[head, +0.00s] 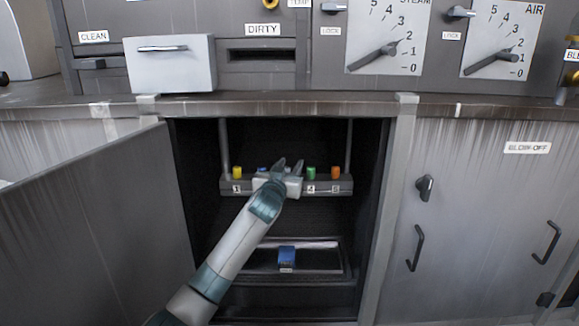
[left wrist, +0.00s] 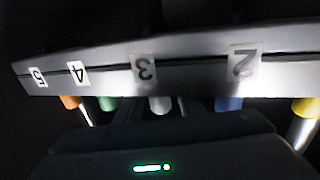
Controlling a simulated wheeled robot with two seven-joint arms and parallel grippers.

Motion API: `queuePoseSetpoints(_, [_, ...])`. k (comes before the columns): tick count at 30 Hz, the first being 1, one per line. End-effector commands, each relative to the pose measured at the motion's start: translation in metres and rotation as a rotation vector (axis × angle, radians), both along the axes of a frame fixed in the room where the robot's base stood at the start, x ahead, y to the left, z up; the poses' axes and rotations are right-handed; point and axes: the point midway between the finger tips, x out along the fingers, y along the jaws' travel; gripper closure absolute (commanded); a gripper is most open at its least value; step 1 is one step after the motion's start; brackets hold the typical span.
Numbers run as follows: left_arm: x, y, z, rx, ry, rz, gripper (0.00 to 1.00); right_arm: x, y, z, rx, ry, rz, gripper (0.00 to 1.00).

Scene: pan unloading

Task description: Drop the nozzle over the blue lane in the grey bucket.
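A grey rack (head: 228,187) with numbered labels hangs inside the open cabinet. Its coloured pieces are yellow (head: 237,172), blue (head: 262,170), green (head: 311,172) and orange (head: 335,172). The left wrist view shows the rack upside down, with the blue piece (left wrist: 229,103) at label 2 and a pale grey piece (left wrist: 160,104) at label 3. My left gripper (head: 288,165) is open in front of the rack's middle, its fingers apart near label 3. Contact with the pale piece cannot be told. No grey bucket is recognisable. My right gripper is out of view.
A blue block (head: 287,257) sits on a dark tray (head: 325,268) low in the cabinet. The open door (head: 95,225) stands to the left and the cabinet's post (head: 393,210) to the right.

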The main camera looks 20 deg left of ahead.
Motion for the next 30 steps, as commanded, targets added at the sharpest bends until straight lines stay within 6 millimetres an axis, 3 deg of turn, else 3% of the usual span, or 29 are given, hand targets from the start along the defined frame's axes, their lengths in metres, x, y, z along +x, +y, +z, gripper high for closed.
queuePoseSetpoints(1, [-0.0001,0.0000,-0.0001,0.000,0.000,0.000,0.78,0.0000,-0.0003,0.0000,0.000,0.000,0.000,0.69])
queuePoseSetpoints(4, [-0.0001,0.0000,-0.0002,0.000,0.000,0.000,1.00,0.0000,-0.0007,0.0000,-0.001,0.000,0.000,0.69])
queuePoseSetpoints(5, [-0.0001,0.0000,-0.0002,0.000,0.000,0.000,1.00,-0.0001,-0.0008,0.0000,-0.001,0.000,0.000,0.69])
queuePoseSetpoints(6, [-0.0001,0.0000,-0.0002,0.000,0.000,0.000,0.84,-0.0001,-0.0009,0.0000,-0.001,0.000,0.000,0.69])
queuePoseSetpoints(8, [-0.0001,0.0000,-0.0002,0.000,0.000,0.000,0.99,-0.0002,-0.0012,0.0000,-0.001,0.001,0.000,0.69])
queuePoseSetpoints(9, [-0.0002,0.0000,-0.0002,0.000,0.000,0.000,1.00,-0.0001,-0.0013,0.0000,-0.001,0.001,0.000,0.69])
queuePoseSetpoints(30, [-0.0002,0.0001,0.0067,0.000,0.000,0.000,1.00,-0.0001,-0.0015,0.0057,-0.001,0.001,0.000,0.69])
